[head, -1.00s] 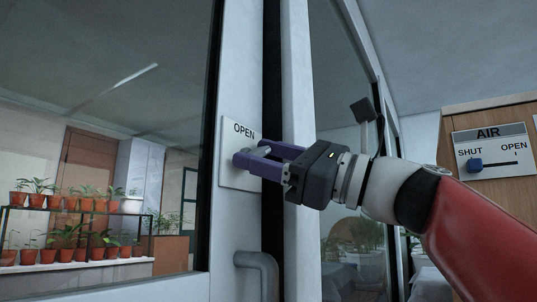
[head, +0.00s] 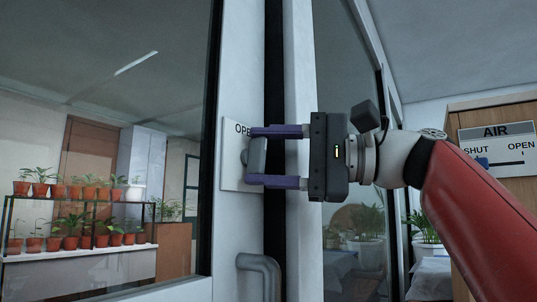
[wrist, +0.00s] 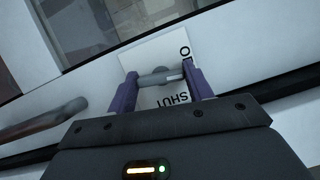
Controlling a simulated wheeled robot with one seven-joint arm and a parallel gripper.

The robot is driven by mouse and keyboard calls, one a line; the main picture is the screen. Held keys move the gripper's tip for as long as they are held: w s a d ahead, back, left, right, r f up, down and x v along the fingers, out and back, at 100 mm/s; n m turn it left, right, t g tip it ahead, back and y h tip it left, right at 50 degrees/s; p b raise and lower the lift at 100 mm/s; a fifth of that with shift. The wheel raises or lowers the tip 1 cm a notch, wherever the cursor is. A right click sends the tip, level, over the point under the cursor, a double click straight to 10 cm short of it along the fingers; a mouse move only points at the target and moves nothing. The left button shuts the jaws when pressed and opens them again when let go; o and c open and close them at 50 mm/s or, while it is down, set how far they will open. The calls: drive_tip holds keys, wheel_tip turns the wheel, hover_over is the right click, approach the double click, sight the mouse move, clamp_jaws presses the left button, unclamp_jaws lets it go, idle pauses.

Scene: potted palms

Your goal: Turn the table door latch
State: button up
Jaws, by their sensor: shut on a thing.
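The latch (head: 257,157) is a short grey bar on a white plate (head: 231,158) fixed to the white door frame. It stands about upright in the head view, below the partly covered word OPEN. My gripper (head: 250,156) is shut on the latch, with one purple finger at its upper end and one at its lower end. In the wrist view the latch (wrist: 160,77) spans between the two fingers across its round hub. The plate (wrist: 151,50) there shows SHUT and a letter O; the rest of that word is hidden by a finger.
A bent grey handle (head: 262,266) is below the plate. Glass panes flank the frame. Several potted plants stand on a shelf (head: 75,252) behind the left glass. A wooden panel with an AIR sign (head: 497,143) is at the right, its slider near SHUT partly covered by my arm.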

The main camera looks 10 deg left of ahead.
drive_tip(key=shift+n+h, duration=0.3)
drive_tip(key=shift+n, duration=0.5)
drive_tip(key=o, duration=1)
drive_tip(key=d, duration=0.8)
